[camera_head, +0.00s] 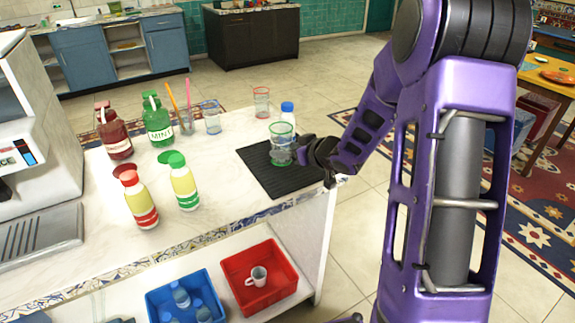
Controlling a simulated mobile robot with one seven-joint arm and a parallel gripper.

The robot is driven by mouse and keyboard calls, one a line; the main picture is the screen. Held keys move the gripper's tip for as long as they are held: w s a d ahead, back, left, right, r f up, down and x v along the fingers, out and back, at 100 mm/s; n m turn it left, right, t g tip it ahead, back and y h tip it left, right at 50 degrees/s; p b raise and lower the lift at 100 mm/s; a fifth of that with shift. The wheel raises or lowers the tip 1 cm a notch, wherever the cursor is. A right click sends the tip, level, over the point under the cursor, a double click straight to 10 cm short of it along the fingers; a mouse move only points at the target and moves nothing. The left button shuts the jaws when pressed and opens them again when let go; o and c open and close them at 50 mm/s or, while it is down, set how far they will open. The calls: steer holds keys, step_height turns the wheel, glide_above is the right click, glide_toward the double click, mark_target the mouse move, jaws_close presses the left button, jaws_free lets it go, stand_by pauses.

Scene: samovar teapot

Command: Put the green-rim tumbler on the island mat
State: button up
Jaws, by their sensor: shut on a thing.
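The green-rim tumbler (281,130) is clear glass and upright, over the black ribbed island mat (257,158) at the right end of the white counter. My gripper (298,153) reaches in from the right and is shut on the tumbler. The arm's hand hides part of the mat's right side. I cannot tell whether the tumbler's base touches the mat.
A blue-capped bottle (287,111) stands close behind the tumbler. A red-rim tumbler (261,101) and a blue-rim tumbler (212,117) stand farther back. Several bottles, including a green mint one (158,122), stand left. The counter's right edge is close to the mat.

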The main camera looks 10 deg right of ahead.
mark_target(288, 162)
steer(key=shift+f+b, duration=0.5)
steer(key=shift+f, duration=1.65)
steer(key=shift+f, duration=0.25)
steer(key=o, duration=1.4)
steer(key=shift+r, duration=0.1)
steer(key=shift+s+d+r, duration=0.15)
steer(key=shift+r, duration=0.15)
steer(key=p+v, duration=0.2)
steer(key=v, duration=0.9)
steer(key=shift+s+d, duration=0.1)
steer(key=shift+s, duration=0.15)
